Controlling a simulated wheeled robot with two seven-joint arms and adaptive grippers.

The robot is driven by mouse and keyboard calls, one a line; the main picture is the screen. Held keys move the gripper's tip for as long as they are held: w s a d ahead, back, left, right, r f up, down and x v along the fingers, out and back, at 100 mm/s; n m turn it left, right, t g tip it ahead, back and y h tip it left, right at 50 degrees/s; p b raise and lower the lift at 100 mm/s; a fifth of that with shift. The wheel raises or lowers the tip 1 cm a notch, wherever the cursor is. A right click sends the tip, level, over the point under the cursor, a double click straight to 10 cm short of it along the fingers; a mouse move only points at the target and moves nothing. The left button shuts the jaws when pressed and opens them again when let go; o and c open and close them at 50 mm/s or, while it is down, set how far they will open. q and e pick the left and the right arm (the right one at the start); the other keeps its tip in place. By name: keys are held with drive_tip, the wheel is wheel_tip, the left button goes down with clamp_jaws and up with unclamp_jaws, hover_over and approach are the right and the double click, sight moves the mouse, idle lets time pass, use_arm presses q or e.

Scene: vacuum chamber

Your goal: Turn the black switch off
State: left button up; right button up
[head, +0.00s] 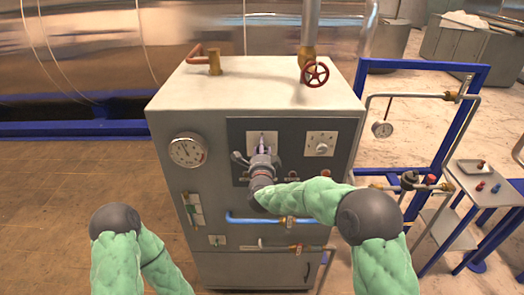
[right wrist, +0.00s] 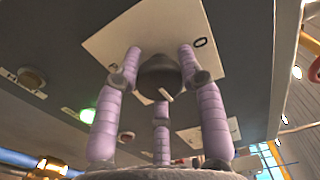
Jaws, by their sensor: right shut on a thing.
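The black switch (right wrist: 160,74) is a dark round knob with a pale pointer mark. It sits on a white square plate marked "0" in the right wrist view; the plate (head: 254,136) shows partly in the head view. My right gripper (head: 262,152) is at the panel in front of this plate and hides the knob in the head view. In the right wrist view its lilac fingers (right wrist: 160,82) stand around the knob and are closed on it. My left arm is at the lower left of the head view, but its gripper is not in view.
The switch is on the front of a grey cabinet (head: 180,105). A second white switch plate (head: 321,143) is to its right, a gauge (head: 186,150) to its left. A blue pipe (head: 250,220) runs below. A red valve wheel (head: 315,74) stands above the cabinet top.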

drive_tip(key=n+b, duration=0.2)
drive_tip(key=n, duration=0.1)
drive_tip(key=shift+f+n, duration=0.15)
drive_tip(key=shift+n, duration=1.15)
drive_tip(key=n, duration=0.2)
drive_tip(key=shift+n+b, duration=0.3)
drive_tip(key=n, duration=0.4)
drive_tip(key=shift+n+p, duration=0.3)
drive_tip(key=shift+p, duration=0.1)
drive_tip(key=n+p, duration=0.1)
drive_tip(key=n, duration=0.3)
drive_tip(key=shift+n, duration=0.3)
drive_tip(key=o, duration=1.2)
drive_tip(key=shift+c, duration=0.2)
